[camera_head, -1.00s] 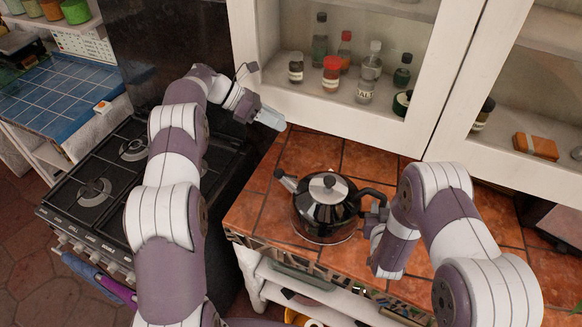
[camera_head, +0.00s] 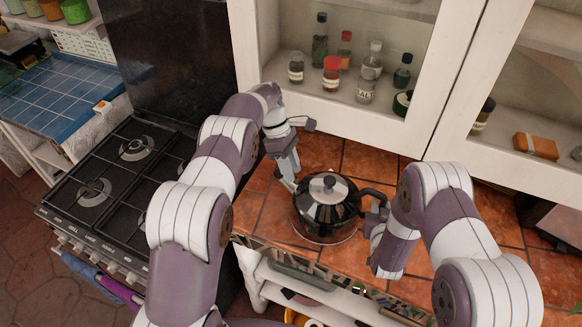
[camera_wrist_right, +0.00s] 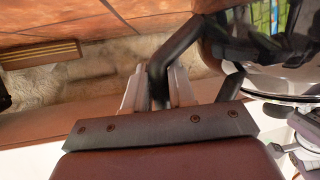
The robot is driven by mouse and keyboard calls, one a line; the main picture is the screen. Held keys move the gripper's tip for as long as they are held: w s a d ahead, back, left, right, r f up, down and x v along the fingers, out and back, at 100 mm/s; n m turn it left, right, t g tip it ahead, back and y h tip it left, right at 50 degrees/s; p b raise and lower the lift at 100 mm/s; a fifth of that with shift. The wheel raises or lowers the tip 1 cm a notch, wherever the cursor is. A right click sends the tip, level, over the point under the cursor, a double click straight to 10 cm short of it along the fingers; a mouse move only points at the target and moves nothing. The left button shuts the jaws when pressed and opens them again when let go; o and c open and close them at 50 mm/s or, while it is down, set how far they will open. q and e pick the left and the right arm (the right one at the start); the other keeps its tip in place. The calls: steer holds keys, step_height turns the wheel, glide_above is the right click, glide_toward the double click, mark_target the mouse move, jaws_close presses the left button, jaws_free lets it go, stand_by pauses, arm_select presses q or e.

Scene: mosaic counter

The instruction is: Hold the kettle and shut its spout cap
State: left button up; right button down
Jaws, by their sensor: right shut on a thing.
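The dark, shiny kettle (camera_head: 325,213) with a silver lid and black knob stands upright on the tiled counter. Its black handle (camera_head: 371,194) points right. My right gripper (camera_head: 378,218) is shut on the handle; the right wrist view shows the two fingers (camera_wrist_right: 157,88) on either side of the black handle (camera_wrist_right: 178,45). My left gripper (camera_head: 292,184) points down at the kettle's left side, over the spout. It hides the spout and its cap, so I cannot tell if it touches them or how far its fingers are apart.
The orange tiled counter (camera_head: 262,205) has free room left of and behind the kettle. A white cabinet (camera_head: 330,120) with bottles and jars stands close behind. A black gas stove (camera_head: 110,185) is to the left, lower than the counter.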

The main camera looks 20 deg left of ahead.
arm_select(q)
steer(key=shift+f, duration=0.15)
arm_select(e)
steer(key=shift+s+f, duration=0.1)
steer(key=shift+f, duration=0.05)
arm_select(q)
jaws_close()
steer(key=shift+w+a+r+m+g+h, duration=0.15)
steer(key=shift+a+h, duration=0.1)
steer(key=shift+h, duration=0.7)
steer(key=shift+s+a+r+m+g+h, duration=0.1)
steer(key=shift+a+h, duration=0.15)
steer(key=shift+h, duration=0.65)
steer(key=shift+w+a+r+m+g+h, duration=0.15)
steer(key=shift+a+h, duration=0.1)
steer(key=shift+h, duration=0.7)
steer(key=shift+s+f, duration=0.1)
jaws_free()
